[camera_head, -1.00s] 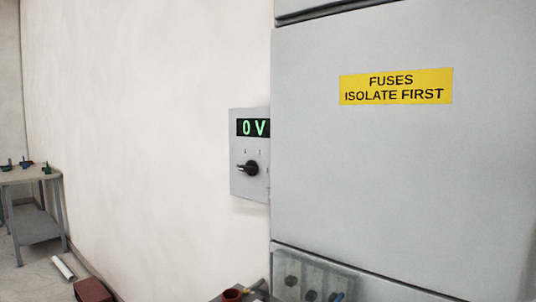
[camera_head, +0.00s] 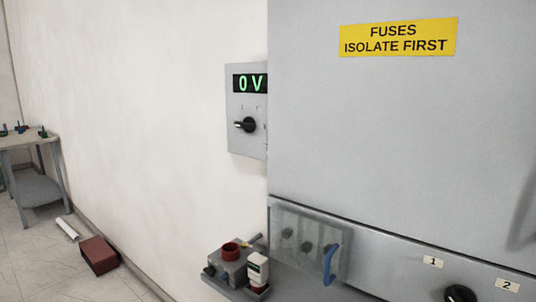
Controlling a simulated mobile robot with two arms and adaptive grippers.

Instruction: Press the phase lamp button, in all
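No part that I can clearly identify as the phase lamp button shows in this view. A grey wall panel (camera_head: 246,142) carries a green display (camera_head: 250,83) reading "0 V" and a black rotary knob (camera_head: 246,125). To its right is a large grey cabinet (camera_head: 400,120) with a yellow "FUSES ISOLATE FIRST" label (camera_head: 398,38). Below the cabinet door, a clear cover (camera_head: 302,235) with a blue handle (camera_head: 330,265) lies over several dark round parts. Labels "1" (camera_head: 433,262) and "2" (camera_head: 507,285) sit near a black knob (camera_head: 460,294), cut by the bottom edge. Neither gripper shows.
A grey box with a red ring (camera_head: 231,250) and a small white device (camera_head: 257,268) stand on a ledge below the wall panel. A work table (camera_head: 35,190) stands at far left. A red block (camera_head: 99,255) and a white tube (camera_head: 66,228) lie on the floor.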

